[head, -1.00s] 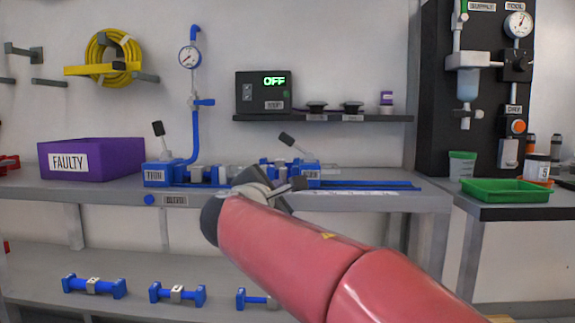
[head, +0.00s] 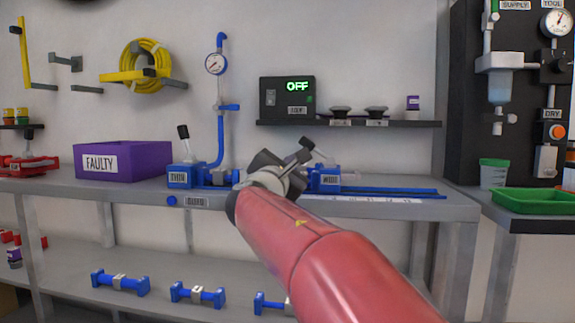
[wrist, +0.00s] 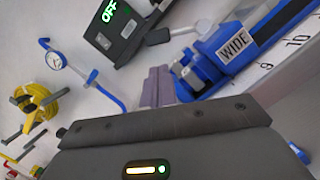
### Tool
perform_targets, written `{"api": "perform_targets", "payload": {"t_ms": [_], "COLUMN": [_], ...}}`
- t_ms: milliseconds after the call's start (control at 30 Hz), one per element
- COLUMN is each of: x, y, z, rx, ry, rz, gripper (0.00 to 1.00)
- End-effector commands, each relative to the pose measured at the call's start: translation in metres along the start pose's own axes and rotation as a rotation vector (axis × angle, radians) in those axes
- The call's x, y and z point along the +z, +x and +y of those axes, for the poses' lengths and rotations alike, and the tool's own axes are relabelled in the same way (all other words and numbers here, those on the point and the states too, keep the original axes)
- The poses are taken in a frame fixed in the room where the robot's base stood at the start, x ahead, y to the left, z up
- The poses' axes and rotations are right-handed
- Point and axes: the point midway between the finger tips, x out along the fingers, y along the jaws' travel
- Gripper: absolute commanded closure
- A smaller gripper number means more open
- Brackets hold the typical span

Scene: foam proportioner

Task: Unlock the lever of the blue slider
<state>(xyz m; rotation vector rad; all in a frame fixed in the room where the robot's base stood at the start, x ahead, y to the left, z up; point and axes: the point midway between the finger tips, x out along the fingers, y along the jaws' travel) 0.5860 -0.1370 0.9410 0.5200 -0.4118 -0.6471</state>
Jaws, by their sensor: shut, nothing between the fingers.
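The blue slider (head: 330,180) labelled WIDE sits on the blue rail on the bench; it also shows in the wrist view (wrist: 215,62). Its lever has a dark knob (head: 307,144) on a thin rod and leans up to the left; the wrist view shows the lever knob (wrist: 158,37) too. My gripper (head: 296,172) is in front of the slider and hides part of it and the rail. In the wrist view its fingers (wrist: 156,76) are together and empty, beside the slider's left side and apart from the knob.
The blue THIN block (head: 182,178), with its own upright lever (head: 184,133), stands at the rail's left end, near a blue pipe with a gauge (head: 215,64). A purple FAULTY box (head: 135,165) is further left. A shelf (head: 350,123) with the OFF display box hangs above.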

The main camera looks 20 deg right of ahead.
Motion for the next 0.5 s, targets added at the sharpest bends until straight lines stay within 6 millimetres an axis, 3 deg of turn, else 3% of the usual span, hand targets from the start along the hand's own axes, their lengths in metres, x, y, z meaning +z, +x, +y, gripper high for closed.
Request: {"api": "perform_targets", "payload": {"t_ms": [233,500], "x": [0.002,0.000], "y": [0.043,0.058], "z": [0.000,0.000], "rx": [-0.002,-0.001], "ry": [-0.002,0.000], "rz": [-0.002,0.000], "gripper": [1.00,1.00]}}
